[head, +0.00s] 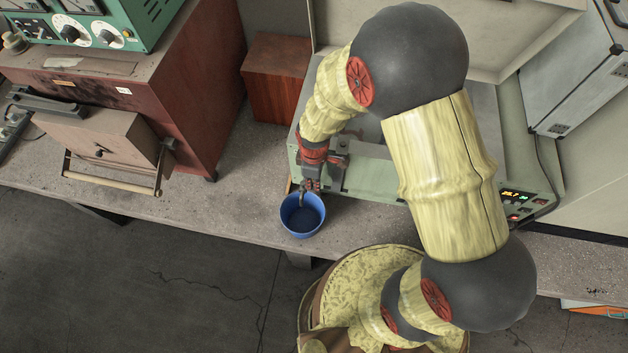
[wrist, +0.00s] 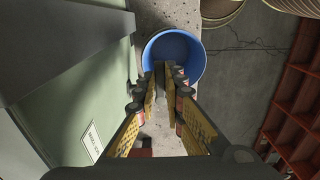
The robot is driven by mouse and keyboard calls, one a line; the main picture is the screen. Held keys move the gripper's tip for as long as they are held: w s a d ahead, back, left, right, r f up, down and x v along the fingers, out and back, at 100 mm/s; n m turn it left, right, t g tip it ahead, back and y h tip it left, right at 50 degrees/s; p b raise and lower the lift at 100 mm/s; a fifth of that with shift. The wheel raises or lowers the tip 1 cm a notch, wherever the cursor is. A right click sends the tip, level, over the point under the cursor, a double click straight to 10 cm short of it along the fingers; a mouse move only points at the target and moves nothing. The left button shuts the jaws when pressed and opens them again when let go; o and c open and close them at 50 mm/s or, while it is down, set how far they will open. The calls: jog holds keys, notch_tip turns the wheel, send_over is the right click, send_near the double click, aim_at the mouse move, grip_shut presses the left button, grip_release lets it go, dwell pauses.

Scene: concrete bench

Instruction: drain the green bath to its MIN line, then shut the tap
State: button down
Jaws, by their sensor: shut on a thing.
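The pale green bath (head: 370,178) stands on the bench, partly behind my arm. Its liquid level and MIN line cannot be made out. A small metal tap (head: 302,199) sticks out at its front left, mostly hidden by my gripper. My gripper (head: 311,184) reaches down beside the bath's front left corner and is shut on the tap. In the wrist view, my gripper's fingers (wrist: 166,82) point at the blue bucket (wrist: 176,50). The bucket also shows in the head view (head: 302,215), open side up below the tap. Its inside looks dark blue; I cannot tell how full it is.
A brown-red furnace (head: 180,100) with a handled door and a green instrument on top stands left. A red-brown block (head: 275,85) is behind. A lit control panel (head: 522,204) is on the bath's right. Bare bench (head: 240,200) lies left of the bucket.

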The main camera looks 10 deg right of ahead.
jog(key=shift+s+a+m+b, duration=0.25)
jog(key=shift+s+m+b, duration=0.05)
jog(key=shift+m, duration=0.95)
jog(key=shift+s+a+m+b, duration=0.3)
jog(key=shift+m, duration=1)
jog(key=shift+s+a+m+b, duration=0.25)
jog(key=shift+s+m+b, duration=0.05)
jog(key=shift+m, duration=0.95)
jog(key=c, duration=1.9)
grip_release()
jog(key=shift+r, duration=0.1)
notch_tip(320, 180, up, 12)
jog(key=shift+f, duration=0.1)
